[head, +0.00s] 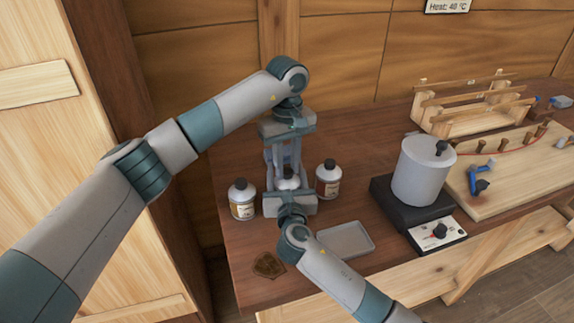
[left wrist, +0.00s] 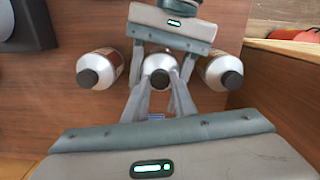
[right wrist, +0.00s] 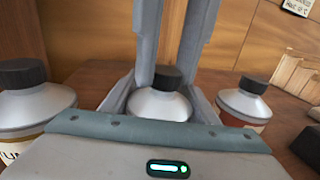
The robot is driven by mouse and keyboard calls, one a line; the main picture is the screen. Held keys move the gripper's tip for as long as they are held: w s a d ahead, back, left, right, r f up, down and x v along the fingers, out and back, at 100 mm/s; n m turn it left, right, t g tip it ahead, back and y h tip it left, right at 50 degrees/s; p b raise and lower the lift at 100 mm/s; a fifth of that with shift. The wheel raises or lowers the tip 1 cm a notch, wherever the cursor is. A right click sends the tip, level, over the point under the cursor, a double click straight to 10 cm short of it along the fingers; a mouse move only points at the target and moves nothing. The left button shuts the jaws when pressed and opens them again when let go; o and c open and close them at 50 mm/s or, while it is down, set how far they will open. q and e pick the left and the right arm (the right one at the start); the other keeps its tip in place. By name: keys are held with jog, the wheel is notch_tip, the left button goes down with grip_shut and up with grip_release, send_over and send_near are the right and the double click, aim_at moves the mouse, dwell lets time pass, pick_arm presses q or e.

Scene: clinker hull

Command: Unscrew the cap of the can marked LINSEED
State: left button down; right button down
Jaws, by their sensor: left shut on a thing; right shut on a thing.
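Three pale-topped cans with dark caps stand in a row on the bench. The middle can (head: 288,184) is between my two grippers; its label is hidden, so I cannot read its name. My left gripper (head: 287,173) reaches down from above, shut on the dark cap (right wrist: 166,77), its fingers either side of it. My right gripper (right wrist: 158,103) comes from the front, low, shut on the middle can's body. The left can (head: 241,199) has a yellowish label, only partly legible. The right can (head: 328,179) has a reddish-brown label, too small to read.
A grey tray (head: 345,240) lies to the right of my right gripper. A pot (head: 421,170) stands on a dark hot plate (head: 381,189) farther right. A wooden rack (head: 447,117) and a pegged board (head: 505,188) are beyond. A brown badge-shaped piece (head: 268,265) lies near the front left edge.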

pick_arm(q)
jog(key=n, duration=1.1)
jog(key=shift+n, duration=0.4)
jog(key=c, duration=1.5)
grip_release()
jog(key=shift+o, duration=0.2)
jog(key=shift+r, duration=0.1)
jog(key=shift+r, duration=2.15)
jog(key=shift+r, duration=0.1)
